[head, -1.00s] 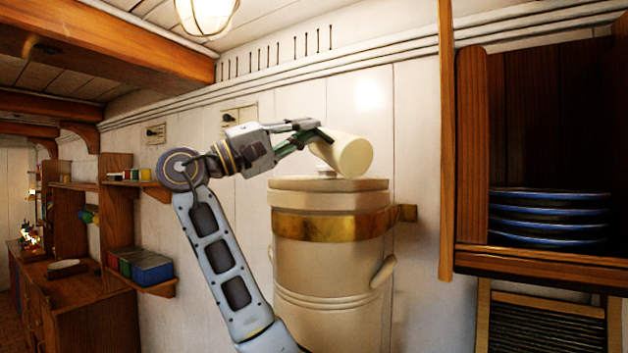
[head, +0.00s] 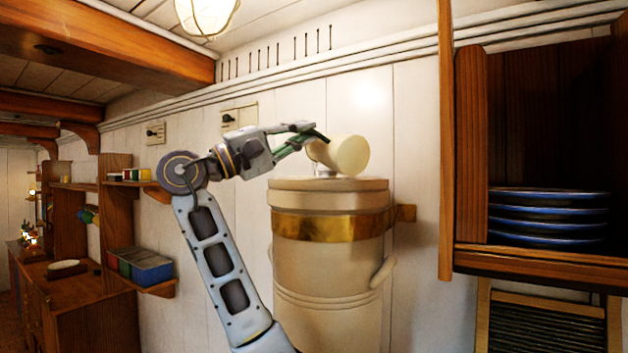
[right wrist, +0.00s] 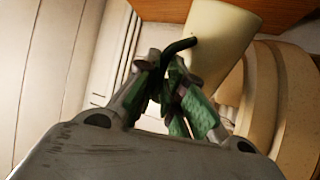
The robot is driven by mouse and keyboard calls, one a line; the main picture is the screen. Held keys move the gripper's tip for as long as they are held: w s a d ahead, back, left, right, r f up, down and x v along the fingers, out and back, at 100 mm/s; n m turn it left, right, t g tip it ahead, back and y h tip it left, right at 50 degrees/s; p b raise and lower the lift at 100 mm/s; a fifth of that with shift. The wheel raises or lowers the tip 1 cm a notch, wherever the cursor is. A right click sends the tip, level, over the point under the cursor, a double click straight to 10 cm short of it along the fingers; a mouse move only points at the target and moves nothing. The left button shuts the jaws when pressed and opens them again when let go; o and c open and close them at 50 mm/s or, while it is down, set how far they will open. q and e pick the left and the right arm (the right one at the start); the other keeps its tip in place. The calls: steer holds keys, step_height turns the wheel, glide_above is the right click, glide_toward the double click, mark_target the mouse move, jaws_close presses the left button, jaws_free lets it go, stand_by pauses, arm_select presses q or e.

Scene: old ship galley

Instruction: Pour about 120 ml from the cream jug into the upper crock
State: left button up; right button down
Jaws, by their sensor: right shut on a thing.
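The cream jug (head: 347,156) is a smooth cream-coloured vessel, lying on its side in the air just above the upper crock. My right gripper (head: 318,137) is shut on it, on its left side. The upper crock (head: 330,255) is a large beige vessel with a brass band, standing upright against the wall. A small pale piece (head: 325,173) shows on its top, under the jug. In the right wrist view the jug (right wrist: 222,40) is beyond the fingers, with the crock (right wrist: 285,105) to its right. I cannot see the jug's contents or any stream. My left gripper is out of view.
A wooden cupboard (head: 470,160) with stacked blue-rimmed plates (head: 548,215) is to the right. A lamp (head: 208,15) hangs above.

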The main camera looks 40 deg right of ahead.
steer(key=shift+w+n+t, duration=0.25)
steer(key=shift+n+t, duration=0.05)
steer(key=shift+n, duration=0.1)
stand_by(0.5)
steer(key=shift+w+r+n+t, duration=0.15)
steer(key=shift+n+t, duration=0.05)
steer(key=shift+n, duration=0.3)
steer(key=shift+w+r+n+t, duration=0.1)
steer(key=shift+w+n+t, duration=0.1)
steer(key=shift+n, duration=0.3)
stand_by(1.1)
steer(key=shift+s, duration=0.1)
steer(key=shift+s+a+m+g+y, duration=0.1)
steer(key=shift+s+m+g, duration=0.4)
steer(key=shift+m, duration=0.5)
steer(key=shift+s+d+m+g+y, duration=0.1)
steer(key=shift+s+m+g, duration=0.4)
steer(key=shift+m, duration=0.5)
steer(key=shift+s+a+m+g+y, duration=0.1)
steer(key=shift+s+m+g, duration=0.35)
steer(key=shift+m, duration=0.55)
steer(key=shift+w, duration=0.15)
steer(key=shift+s+r+m+g, duration=0.2)
steer(key=shift+m+g, duration=0.15)
steer(key=shift+m, duration=0.25)
steer(key=shift+s+r+m+p, duration=0.1)
steer(key=shift+r+m+p, duration=0.25)
steer(key=shift+m, duration=0.25)
